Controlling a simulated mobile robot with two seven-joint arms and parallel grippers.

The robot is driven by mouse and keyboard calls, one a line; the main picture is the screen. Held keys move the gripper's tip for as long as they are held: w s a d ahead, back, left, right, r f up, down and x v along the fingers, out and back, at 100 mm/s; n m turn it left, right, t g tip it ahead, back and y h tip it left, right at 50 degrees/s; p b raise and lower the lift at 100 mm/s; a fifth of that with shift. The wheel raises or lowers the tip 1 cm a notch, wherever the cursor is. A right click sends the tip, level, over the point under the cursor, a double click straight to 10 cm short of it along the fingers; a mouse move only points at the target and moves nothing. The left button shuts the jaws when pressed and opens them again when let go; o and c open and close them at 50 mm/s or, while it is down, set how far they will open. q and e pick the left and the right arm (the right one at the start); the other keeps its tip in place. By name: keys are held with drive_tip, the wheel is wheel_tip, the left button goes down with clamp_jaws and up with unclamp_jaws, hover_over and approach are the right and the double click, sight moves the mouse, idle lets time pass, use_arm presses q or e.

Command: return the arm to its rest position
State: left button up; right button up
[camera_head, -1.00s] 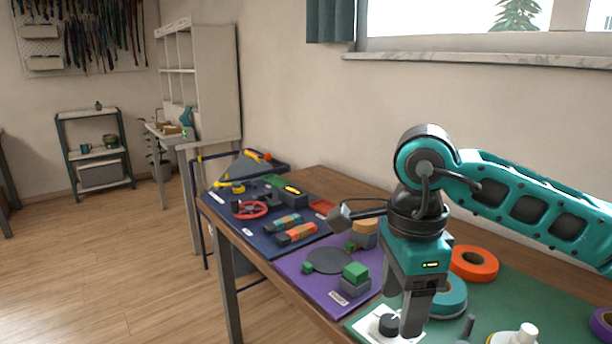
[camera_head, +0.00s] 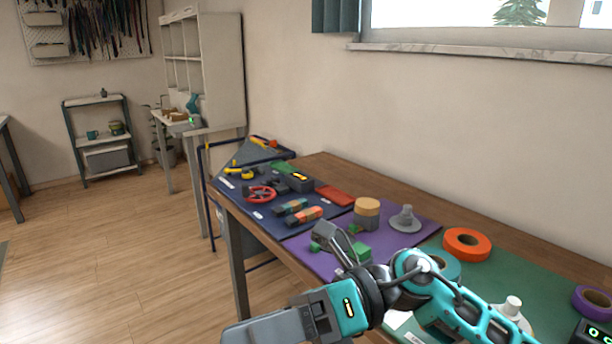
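My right arm comes in from the lower right and bends low in front of the table. Its gripper (camera_head: 250,333) points left, over the floor beside the table's front edge. No object shows in it. Its fingers are seen from the side and run close to the bottom edge of the picture, so I cannot tell whether they are open or shut. My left gripper is not in view.
The wooden table (camera_head: 345,174) holds a navy mat, a purple mat (camera_head: 420,238) and a green mat (camera_head: 560,272). An orange tape roll (camera_head: 467,244) and a purple roll (camera_head: 594,302) lie there. My arm hides part of the mats. Open floor (camera_head: 110,260) lies left.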

drive_tip(key=w+r+m+t+y, duration=0.3)
drive_tip(key=m+t+y, duration=0.25)
drive_tip(key=m, duration=0.25)
drive_tip(key=w+d+f+m+t+h+p, duration=0.1)
drive_tip(key=w+d+f+m+t+h, duration=0.35)
drive_tip(key=m+t, duration=0.6)
drive_tip(key=w+d+f+m+t+h+p, duration=0.3)
drive_tip(key=d+f+m+t, duration=0.4)
drive_tip(key=m, duration=0.7)
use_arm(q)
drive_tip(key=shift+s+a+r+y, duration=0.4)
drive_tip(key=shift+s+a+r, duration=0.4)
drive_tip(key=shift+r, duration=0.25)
use_arm(e)
drive_tip(key=s+d+f+m+g+h, duration=0.2)
drive_tip(key=s+d+f+m+h, duration=0.2)
drive_tip(key=f, duration=0.3)
drive_tip(key=s+d+f+m+g+h, duration=0.1)
drive_tip(key=s+d+f+m+h, duration=0.2)
drive_tip(key=f, duration=0.4)
drive_tip(key=s+d+f+m+g+h, duration=0.2)
drive_tip(key=s+d+f+m+h, duration=0.2)
drive_tip(key=f+m, duration=0.3)
drive_tip(key=shift+s+d+g+h, duration=0.3)
drive_tip(key=shift+s+d+h, duration=0.05)
drive_tip(key=shift+s+h, duration=0.4)
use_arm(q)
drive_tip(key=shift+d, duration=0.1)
use_arm(e)
drive_tip(key=shift+r, duration=0.1)
